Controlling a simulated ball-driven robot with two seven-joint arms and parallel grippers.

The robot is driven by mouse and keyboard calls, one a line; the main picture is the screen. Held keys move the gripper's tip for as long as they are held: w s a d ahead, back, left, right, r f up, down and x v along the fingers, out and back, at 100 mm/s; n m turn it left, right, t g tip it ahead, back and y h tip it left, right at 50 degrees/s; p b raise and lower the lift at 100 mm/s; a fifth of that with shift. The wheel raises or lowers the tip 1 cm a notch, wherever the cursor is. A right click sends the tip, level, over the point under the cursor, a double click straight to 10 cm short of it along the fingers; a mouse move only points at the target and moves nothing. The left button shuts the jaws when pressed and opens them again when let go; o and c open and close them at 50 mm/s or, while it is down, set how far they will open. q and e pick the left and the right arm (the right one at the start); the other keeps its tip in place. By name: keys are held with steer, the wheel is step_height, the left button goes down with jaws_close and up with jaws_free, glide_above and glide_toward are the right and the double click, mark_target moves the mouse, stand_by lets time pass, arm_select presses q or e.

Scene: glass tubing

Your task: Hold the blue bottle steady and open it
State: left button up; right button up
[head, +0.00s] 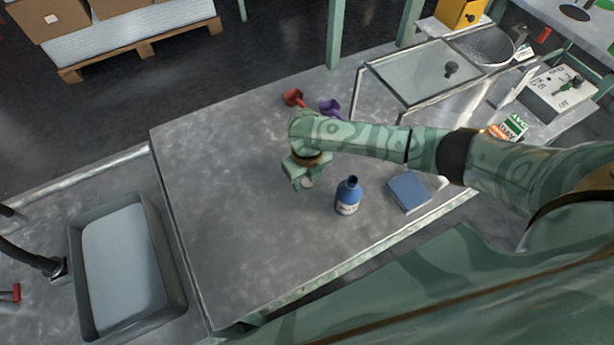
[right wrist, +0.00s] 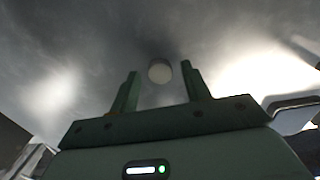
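The blue bottle (head: 347,196), with a white label, stands upright on the grey table (head: 240,240). Its mouth looks dark and uncapped. My right gripper (head: 304,184) is to the left of the bottle, apart from it, pointing down. In the right wrist view its two fingers (right wrist: 158,88) stand wide apart. A small round pale cap-like piece (right wrist: 159,71) shows between the fingertips with a gap on each side. It also shows below the gripper in the head view (head: 308,183). I cannot tell whether it rests on the table. My left gripper is not in view.
A blue flat box (head: 408,191) lies right of the bottle, near the table's front edge. A red scoop-like item (head: 293,97) and a purple one (head: 330,107) lie behind my right arm. A grey basin (head: 125,265) is at the left. The table's left part is clear.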

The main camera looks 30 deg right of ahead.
mark_target(307, 183)
steer(key=shift+r, duration=0.1)
arm_select(q)
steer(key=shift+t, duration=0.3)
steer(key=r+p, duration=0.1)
steer(key=p, duration=0.1)
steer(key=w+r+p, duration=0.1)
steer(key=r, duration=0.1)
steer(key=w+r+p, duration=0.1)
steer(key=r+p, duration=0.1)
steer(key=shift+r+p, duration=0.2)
steer(key=shift+p, duration=0.15)
arm_select(e)
step_height(307, 183, up, 12)
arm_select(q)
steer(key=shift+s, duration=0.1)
